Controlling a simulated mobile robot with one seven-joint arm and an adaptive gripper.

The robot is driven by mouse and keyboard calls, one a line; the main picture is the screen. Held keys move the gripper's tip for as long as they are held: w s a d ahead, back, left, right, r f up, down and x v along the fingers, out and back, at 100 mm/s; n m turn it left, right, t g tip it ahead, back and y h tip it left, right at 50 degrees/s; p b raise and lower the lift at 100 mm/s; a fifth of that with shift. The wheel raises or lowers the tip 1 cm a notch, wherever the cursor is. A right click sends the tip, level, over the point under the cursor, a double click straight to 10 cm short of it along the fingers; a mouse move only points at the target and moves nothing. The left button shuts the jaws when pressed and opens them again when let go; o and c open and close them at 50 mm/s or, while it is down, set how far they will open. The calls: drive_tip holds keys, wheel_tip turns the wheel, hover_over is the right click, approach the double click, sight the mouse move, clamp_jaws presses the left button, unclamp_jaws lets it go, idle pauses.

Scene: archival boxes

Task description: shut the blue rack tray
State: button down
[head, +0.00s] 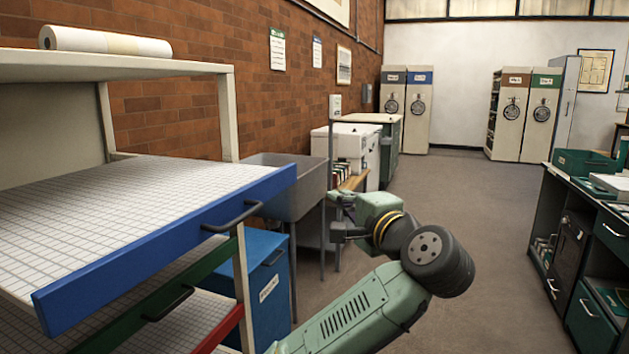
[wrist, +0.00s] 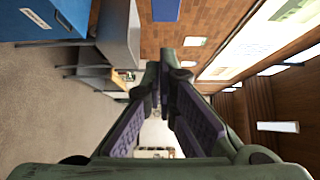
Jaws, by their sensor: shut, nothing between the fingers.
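The blue rack tray (head: 182,238) is the top tray of the cream rack (head: 243,285) at the left of the head view. It is pulled out, its blue front well past the rack's front post. Its white mesh bed is bare, and a dark bar handle (head: 232,217) is on the front. My gripper (head: 336,214) is beyond and right of the tray front, apart from it, near the sink.
A green tray (head: 165,306) and a red-edged tray (head: 220,330) sit below the blue one. A blue cabinet (head: 262,275) stands beside the rack, with a grey sink (head: 285,180) behind. A dark workbench (head: 585,240) stands at right. The floor (head: 480,220) between is clear.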

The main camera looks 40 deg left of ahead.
sight(230, 176)
drive_tip(key=shift+s+a+p+x, duration=0.25)
drive_tip(key=shift+s+p+x, duration=0.25)
drive_tip(key=shift+x, duration=1.55)
drive_tip(key=shift+s+a+p+x, duration=0.3)
drive_tip(key=shift+p+x, duration=0.35)
drive_tip(key=shift+x, duration=1.35)
drive_tip(key=shift+s+a+p+x, duration=0.2)
drive_tip(key=shift+s+p+x, duration=0.3)
drive_tip(key=shift+x, duration=1.55)
drive_tip(key=s+a, duration=0.1)
drive_tip(key=a, duration=0.5)
drive_tip(key=s+a+p, duration=0.1)
drive_tip(key=s+a, duration=0.1)
drive_tip(key=a, duration=0.4)
drive_tip(key=s+a, duration=0.1)
drive_tip(key=a, duration=0.5)
drive_tip(key=shift+s+a+r, duration=0.1)
drive_tip(key=shift+s, duration=0.1)
